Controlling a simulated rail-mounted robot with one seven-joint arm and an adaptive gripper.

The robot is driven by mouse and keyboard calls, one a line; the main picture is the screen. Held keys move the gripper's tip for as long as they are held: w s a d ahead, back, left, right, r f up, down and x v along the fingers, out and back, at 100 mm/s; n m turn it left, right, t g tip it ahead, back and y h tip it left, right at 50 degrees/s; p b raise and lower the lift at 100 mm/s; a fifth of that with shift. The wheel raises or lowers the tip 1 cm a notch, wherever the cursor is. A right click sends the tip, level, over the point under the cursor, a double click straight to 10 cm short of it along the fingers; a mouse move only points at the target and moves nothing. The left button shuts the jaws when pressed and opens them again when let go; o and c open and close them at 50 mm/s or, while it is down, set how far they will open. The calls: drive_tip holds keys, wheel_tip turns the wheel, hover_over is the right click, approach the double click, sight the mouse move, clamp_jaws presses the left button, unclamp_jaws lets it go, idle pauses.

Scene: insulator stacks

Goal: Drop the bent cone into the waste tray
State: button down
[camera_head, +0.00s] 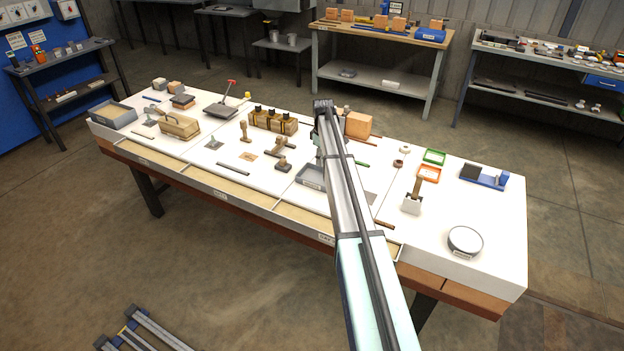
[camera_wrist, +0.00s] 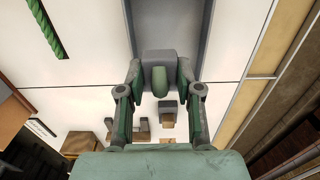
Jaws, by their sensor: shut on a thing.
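In the wrist view my gripper (camera_wrist: 159,72) is shut on a small piece with a grey block and a rounded green end, taken as the bent cone (camera_wrist: 160,79). Its full shape is hidden by the fingers. A grey tray (camera_wrist: 168,22), probably the waste tray, lies under and just beyond the fingertips in the wrist view. In the head view a grey tray (camera_head: 309,177) with a small label shows just left of my arm, which partly hides it. The held piece cannot be made out in the head view.
A wooden rack (camera_head: 273,122) with dark-topped pieces and a wooden block (camera_head: 358,125) stand near my arm. Several stamp-like wooden pieces stand left of the tray. A round white dish (camera_head: 465,241) is at the right. Another grey tray (camera_head: 113,115) sits at the far left.

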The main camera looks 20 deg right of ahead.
drive_tip(key=shift+s+d+f, duration=0.1)
drive_tip(key=shift+f, duration=0.55)
drive_tip(key=b, duration=0.2)
hover_over(322, 179)
drive_tip(key=shift+f, duration=2.25)
drive_tip(key=c, duration=0.7)
unclamp_jaws()
drive_tip(key=shift+r, duration=0.1)
wheel_tip(322, 179, up, 12)
drive_tip(key=shift+f, duration=0.1)
